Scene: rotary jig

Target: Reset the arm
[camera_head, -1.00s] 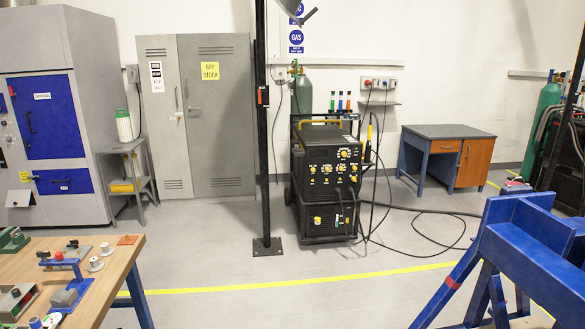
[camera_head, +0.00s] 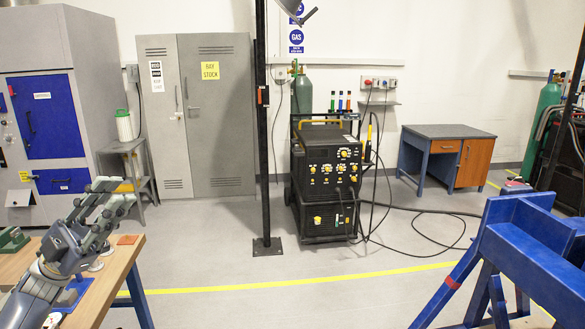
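My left gripper (camera_head: 113,193) is raised over the wooden workbench (camera_head: 118,258) at the lower left of the head view. It points up and to the right, away from the bench's front. Its two fingers stand apart with a gap between them, and I see nothing held there. My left forearm and wrist hide much of the bench top and most of the jig parts on it. A green fixture (camera_head: 12,240) shows at the bench's left edge. My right gripper is not in view.
A blue steel frame (camera_head: 530,240) stands at the lower right. A black post (camera_head: 262,150) rises in the middle, in front of a grey cabinet (camera_head: 215,120). A black welding machine (camera_head: 327,175) stands right of the post. The floor between bench and frame is clear.

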